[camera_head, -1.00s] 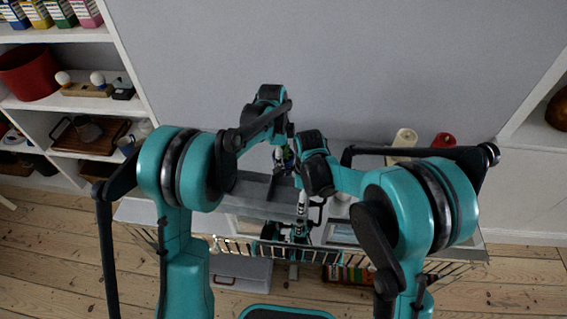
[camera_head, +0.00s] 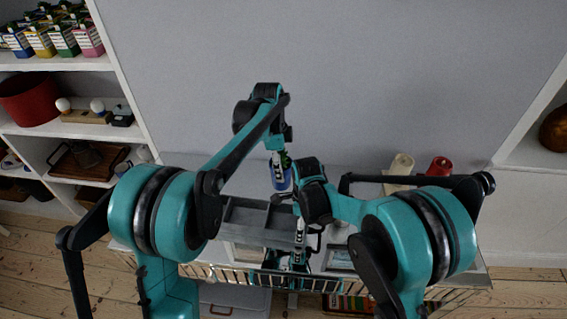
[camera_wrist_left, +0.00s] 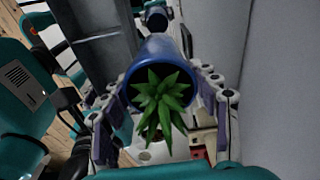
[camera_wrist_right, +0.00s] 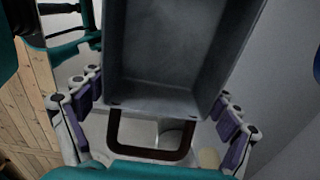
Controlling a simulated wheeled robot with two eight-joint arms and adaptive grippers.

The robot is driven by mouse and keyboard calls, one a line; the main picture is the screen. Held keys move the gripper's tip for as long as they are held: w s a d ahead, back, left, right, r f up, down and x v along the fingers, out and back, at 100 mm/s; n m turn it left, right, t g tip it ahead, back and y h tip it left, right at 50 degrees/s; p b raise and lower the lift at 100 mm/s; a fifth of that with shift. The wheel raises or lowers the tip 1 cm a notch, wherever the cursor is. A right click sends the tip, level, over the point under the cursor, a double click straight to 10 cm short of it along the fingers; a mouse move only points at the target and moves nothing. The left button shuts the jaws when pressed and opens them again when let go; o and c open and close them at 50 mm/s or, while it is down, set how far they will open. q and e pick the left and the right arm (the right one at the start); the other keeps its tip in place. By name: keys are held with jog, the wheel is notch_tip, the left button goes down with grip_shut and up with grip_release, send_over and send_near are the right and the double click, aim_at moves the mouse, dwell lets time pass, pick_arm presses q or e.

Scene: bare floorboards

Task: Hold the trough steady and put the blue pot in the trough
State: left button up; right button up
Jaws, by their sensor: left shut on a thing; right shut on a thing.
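The blue pot (camera_head: 281,180) holds a spiky green plant (camera_wrist_left: 160,100). My left gripper (camera_head: 278,160) is shut on the pot, with its fingers on both sides in the left wrist view. The pot is held upright beside the far right part of the trough, not inside it. The grey trough (camera_head: 240,216) has compartments and stands on the table. My right gripper (camera_head: 300,232) is shut on the trough's near-right end, by its dark handle (camera_wrist_right: 150,152). The right forearm hides part of that end. The trough's inside looks empty in the right wrist view.
A red cup (camera_head: 438,168) and a beige object (camera_head: 400,168) stand at the table's back right. A wire rack edge (camera_head: 230,276) runs along the front. The wall is close behind. Shelves with goods (camera_head: 60,120) stand at the left.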

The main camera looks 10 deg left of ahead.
jog(key=o, duration=1.2)
